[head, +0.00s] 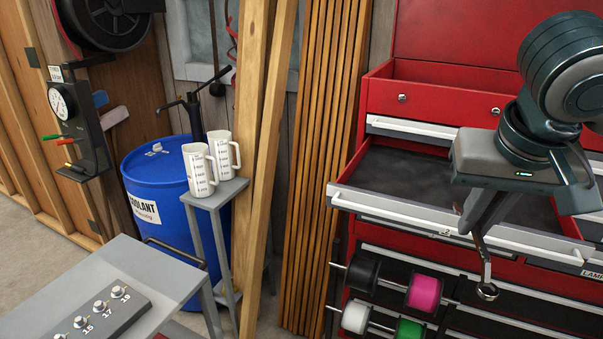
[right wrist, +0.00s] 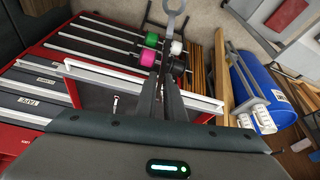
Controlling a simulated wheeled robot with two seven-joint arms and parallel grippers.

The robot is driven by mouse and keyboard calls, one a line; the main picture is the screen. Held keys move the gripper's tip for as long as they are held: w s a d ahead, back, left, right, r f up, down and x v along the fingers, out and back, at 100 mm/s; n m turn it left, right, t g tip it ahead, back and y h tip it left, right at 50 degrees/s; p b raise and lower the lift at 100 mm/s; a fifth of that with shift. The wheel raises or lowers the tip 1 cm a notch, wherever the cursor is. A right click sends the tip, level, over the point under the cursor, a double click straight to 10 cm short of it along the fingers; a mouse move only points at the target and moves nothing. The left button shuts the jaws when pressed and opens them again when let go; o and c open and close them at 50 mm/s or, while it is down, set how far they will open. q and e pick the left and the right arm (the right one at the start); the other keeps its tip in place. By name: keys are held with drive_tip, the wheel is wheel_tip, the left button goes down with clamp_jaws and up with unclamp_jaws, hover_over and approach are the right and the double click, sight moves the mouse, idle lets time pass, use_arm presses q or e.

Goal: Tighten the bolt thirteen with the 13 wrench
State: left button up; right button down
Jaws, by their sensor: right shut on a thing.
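My right gripper (head: 482,215) is shut on a wrench (head: 487,282) that hangs down in front of the open drawer at the right. The wrench's ring-like lower end is visible; its size mark cannot be read. At the lower left a dark bolt block (head: 95,318) lies on a grey table, with several bolts and labels that look like 15, 17 and 19. A bolt (head: 61,336) at the picture's bottom edge is partly cut off, its label hidden. My left gripper is not in view.
The red tool chest (head: 440,97) has an open, dark-lined drawer (head: 400,185). Spools (head: 424,292) hang on rods below it. Wooden posts (head: 262,150), a blue coolant drum (head: 158,180) and a stand with two white jugs (head: 197,170) are between chest and grey table (head: 165,275).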

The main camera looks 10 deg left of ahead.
drive_tip(key=w+a+f, duration=0.2)
drive_tip(key=a+f, duration=0.1)
drive_tip(key=f, duration=1)
drive_tip(key=w+d+m+h, duration=0.1)
drive_tip(key=d+m, duration=0.1)
drive_tip(key=d, duration=0.4)
drive_tip(key=shift+w+d, duration=0.15)
drive_tip(key=shift+d, duration=0.05)
